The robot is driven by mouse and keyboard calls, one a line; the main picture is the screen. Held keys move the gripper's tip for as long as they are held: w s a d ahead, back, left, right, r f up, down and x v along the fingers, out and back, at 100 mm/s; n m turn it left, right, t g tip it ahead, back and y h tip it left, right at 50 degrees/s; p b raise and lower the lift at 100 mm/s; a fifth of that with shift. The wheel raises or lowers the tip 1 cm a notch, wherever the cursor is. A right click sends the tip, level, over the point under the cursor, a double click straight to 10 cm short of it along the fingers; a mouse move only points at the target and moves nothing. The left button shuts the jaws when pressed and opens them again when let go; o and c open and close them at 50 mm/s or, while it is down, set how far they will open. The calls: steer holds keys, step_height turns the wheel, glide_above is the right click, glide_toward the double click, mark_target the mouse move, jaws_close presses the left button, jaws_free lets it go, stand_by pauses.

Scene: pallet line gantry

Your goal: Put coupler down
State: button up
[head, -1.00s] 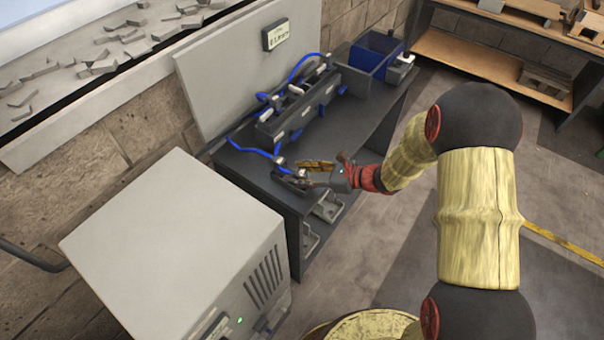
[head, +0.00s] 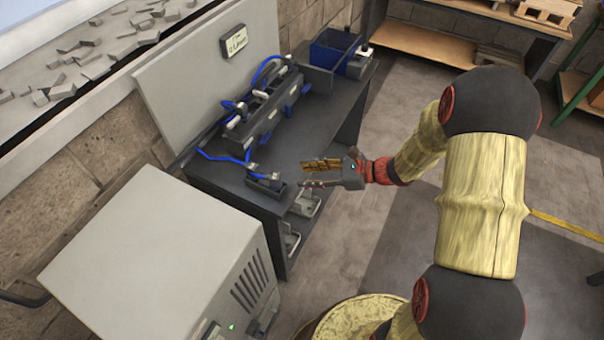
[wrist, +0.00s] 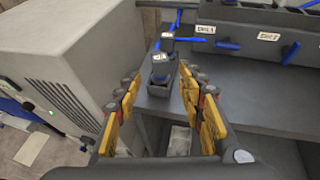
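The coupler (head: 252,169), a small dark piece with a pale face on the end of a blue hose, sits at a small dark open holder (head: 266,184) near the front corner of the bench. In the wrist view the coupler (wrist: 160,66) stands at the holder (wrist: 158,91), ahead of and between my fingers. How deep it sits in the holder is hard to tell. My gripper (head: 305,174) is open and empty, just right of the holder and apart from it. Its yellow-padded fingers (wrist: 163,80) are spread wide in the wrist view.
A dark dock rail (head: 270,115) with blue-handled parts and blue hoses runs along the bench (head: 292,150). A blue bin (head: 330,50) stands at the far end. A grey cabinet (head: 150,250) stands close at the left.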

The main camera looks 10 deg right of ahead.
steer(key=s+a+r+n+g+h, duration=0.3)
steer(key=s+r+n+g+h, duration=0.2)
steer(key=s+r+n, duration=0.85)
steer(key=s+d+r+n+t+h, duration=0.4)
steer(key=s+d+r+n+h, duration=0.3)
steer(key=s+d+r+n, duration=0.2)
steer(key=shift+s+d+t, duration=0.3)
steer(key=shift+s+t, duration=0.1)
